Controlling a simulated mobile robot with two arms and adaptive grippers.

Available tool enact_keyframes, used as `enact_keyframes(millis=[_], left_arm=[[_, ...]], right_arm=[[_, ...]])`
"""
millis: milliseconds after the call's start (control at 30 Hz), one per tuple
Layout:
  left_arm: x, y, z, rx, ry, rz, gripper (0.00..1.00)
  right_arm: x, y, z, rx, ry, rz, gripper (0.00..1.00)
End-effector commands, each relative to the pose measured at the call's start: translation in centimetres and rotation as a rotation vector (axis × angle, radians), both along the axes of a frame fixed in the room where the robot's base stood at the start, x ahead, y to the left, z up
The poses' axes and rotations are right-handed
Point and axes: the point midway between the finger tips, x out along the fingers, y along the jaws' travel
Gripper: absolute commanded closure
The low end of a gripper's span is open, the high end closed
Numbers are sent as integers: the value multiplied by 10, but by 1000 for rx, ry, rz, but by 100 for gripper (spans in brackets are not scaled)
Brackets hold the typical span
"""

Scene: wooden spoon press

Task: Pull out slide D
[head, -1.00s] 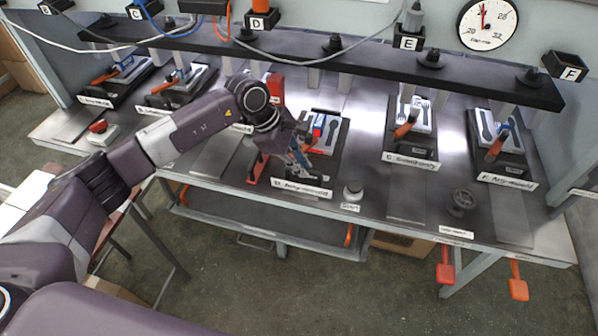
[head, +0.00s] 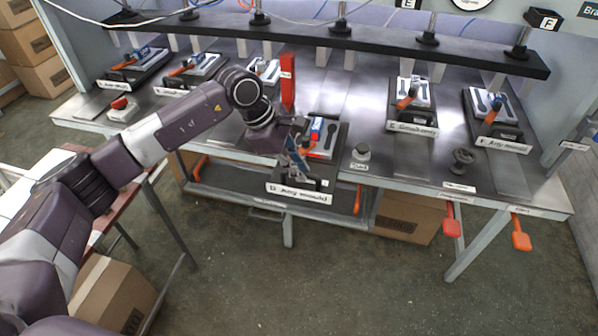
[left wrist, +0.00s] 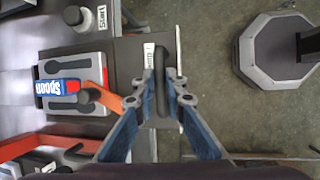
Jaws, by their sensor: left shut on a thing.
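Slide D is a dark plate (head: 330,150) with a white label (head: 298,193) at its front; that front end now hangs out past the bench's front edge. On it sits a grey mould (left wrist: 95,66) with a blue and red "SPOON" piece (left wrist: 57,87) and an orange lever (left wrist: 103,97). My left gripper (head: 303,166) reaches down over the slide's front. In the left wrist view its fingers (left wrist: 164,85) close around the dark handle bar (left wrist: 162,103) at the slide's front. The handle is partly hidden in the head view. My right gripper is not in view.
A grey Start button (head: 362,152) stands on the bench just right of slide D. A red upright part (head: 287,82) stands behind my wrist. Slides E (head: 411,92) and F (head: 490,105) sit back to the right. The floor in front is clear.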

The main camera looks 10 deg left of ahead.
Motion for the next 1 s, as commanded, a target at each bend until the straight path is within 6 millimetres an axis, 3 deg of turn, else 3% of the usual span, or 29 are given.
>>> enact_keyframes(millis=[300, 333, 500, 800, 1000], left_arm=[[-4, 0, -3, 2, 13, -3, 100], [-4, 0, -3, 2, 14, -3, 87], [-3, 0, -3, 2, 11, -2, 71], [-2, 1, 1, 0, 6, -1, 71], [-6, 13, 28, 1, 2, 0, 71]], right_arm=[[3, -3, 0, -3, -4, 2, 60], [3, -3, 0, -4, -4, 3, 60], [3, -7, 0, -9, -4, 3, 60], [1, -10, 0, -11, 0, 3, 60], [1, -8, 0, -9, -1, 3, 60]])
